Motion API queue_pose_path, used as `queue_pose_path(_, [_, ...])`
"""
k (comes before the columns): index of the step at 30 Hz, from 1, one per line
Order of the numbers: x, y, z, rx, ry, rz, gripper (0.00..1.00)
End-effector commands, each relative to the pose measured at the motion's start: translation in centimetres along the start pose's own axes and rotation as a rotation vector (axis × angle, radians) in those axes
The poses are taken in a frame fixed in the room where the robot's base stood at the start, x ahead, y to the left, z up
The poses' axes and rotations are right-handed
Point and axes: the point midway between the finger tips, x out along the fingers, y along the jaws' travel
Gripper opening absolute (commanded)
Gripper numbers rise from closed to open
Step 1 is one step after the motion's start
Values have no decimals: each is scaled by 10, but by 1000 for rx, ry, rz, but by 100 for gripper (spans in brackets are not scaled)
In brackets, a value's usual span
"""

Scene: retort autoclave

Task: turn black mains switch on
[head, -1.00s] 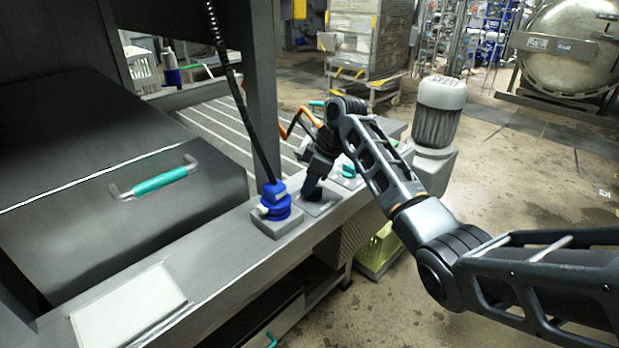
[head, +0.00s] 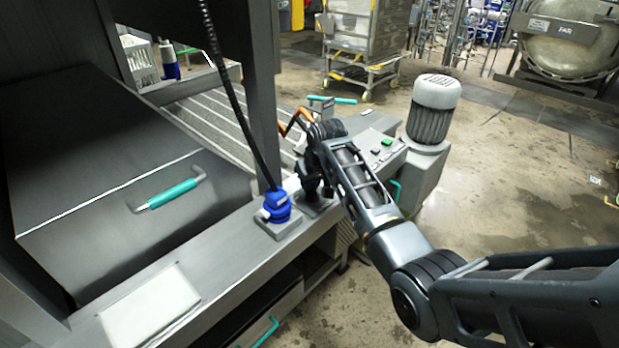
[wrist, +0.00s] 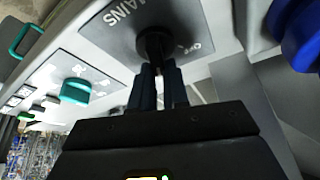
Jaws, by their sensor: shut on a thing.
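The black mains switch (wrist: 154,43) sits on a grey plate (wrist: 112,30) lettered MAINS, with a short second label at the right that looks like OFF. My gripper (wrist: 162,68) is shut on the switch's knob, its two dark fingers on either side. The fingers hide much of the knob, so I cannot tell which way it points. In the head view, my gripper (head: 312,190) reaches down onto the switch plate (head: 323,206) on the machine's ledge, and the knob is hidden there.
A blue plug (head: 277,207) with a black cable stands just left of the switch; it also shows in the wrist view (wrist: 300,35). A teal knob (wrist: 75,91) is on a neighbouring panel. A grey post (head: 262,90) rises behind. A ribbed motor (head: 433,108) stands at the right.

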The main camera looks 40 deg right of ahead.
Motion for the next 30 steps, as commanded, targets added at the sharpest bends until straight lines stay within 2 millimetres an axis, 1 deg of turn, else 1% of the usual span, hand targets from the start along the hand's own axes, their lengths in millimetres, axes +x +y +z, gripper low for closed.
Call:
queue_pose_path(1, [1, 0, 4, 39, -11, 17, 0])
queue_pose_path(6, [2, 2, 4, 169, -12, 71, 0])
queue_pose_path(15, [3, 5, 6, 334, -12, 140, 0])
queue_pose_path(21, [3, 5, 6, 388, -12, 162, 0])
queue_pose_path(30, [4, 6, 7, 410, -13, 171, 0])
